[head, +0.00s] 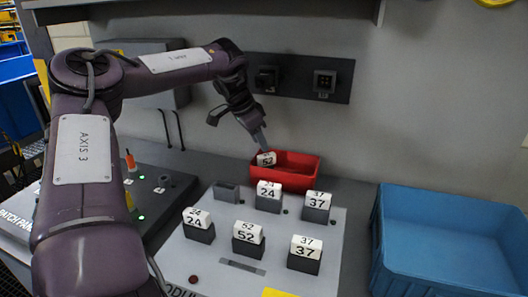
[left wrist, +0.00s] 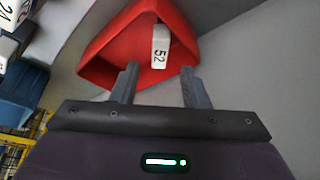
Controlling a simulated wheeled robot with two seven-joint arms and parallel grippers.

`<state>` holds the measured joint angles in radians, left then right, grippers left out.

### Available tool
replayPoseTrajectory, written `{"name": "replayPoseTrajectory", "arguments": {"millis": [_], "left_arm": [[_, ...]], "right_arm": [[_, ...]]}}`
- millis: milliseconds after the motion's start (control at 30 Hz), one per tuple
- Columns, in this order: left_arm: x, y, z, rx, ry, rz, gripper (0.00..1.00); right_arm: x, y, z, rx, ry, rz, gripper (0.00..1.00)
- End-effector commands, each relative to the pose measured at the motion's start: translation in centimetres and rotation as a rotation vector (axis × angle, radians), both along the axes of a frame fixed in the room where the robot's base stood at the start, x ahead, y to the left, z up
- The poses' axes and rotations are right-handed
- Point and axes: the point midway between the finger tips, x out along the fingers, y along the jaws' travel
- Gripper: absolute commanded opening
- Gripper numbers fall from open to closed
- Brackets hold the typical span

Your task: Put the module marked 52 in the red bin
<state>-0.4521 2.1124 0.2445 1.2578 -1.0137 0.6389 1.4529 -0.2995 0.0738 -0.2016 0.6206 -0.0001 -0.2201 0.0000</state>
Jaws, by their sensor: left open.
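A white module marked 52 (head: 266,159) lies tilted inside the red bin (head: 312,167), at its left end. In the left wrist view the same module (left wrist: 160,46) lies in the red bin (left wrist: 108,50), beyond my fingertips and apart from them. My left gripper (head: 262,142) is above the bin's left end. In the left wrist view my left gripper (left wrist: 160,78) has its fingers spread with nothing between them. A second module marked 52 (head: 248,233) sits in a dark holder on the grey board. My right gripper is not in view.
The grey board (head: 334,237) also carries modules marked 24 (head: 198,219) and 37 (head: 306,247) in holders, and one empty holder (head: 226,192). A large blue crate (head: 445,250) stands at the right. A wall with a dark socket panel (head: 300,77) rises behind.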

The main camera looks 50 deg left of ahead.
Motion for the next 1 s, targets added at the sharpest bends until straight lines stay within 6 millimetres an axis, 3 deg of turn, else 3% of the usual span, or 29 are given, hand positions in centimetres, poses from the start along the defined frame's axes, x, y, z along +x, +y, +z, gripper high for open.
{"name": "replayPoseTrajectory", "arguments": {"millis": [100, 333, 1000], "left_arm": [[-0.8, 0.3, 2.3, 0.002, -0.004, 0.0, 0.41], [-1.9, 0.6, 4.7, 0.001, 0.0, 0.0, 0.41], [-2.0, 0.6, 5.0, 0.001, 0.001, -0.001, 0.41]], "right_arm": [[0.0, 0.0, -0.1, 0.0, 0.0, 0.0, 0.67], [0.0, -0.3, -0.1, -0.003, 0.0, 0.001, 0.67], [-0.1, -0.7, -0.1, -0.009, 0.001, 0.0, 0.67]]}}
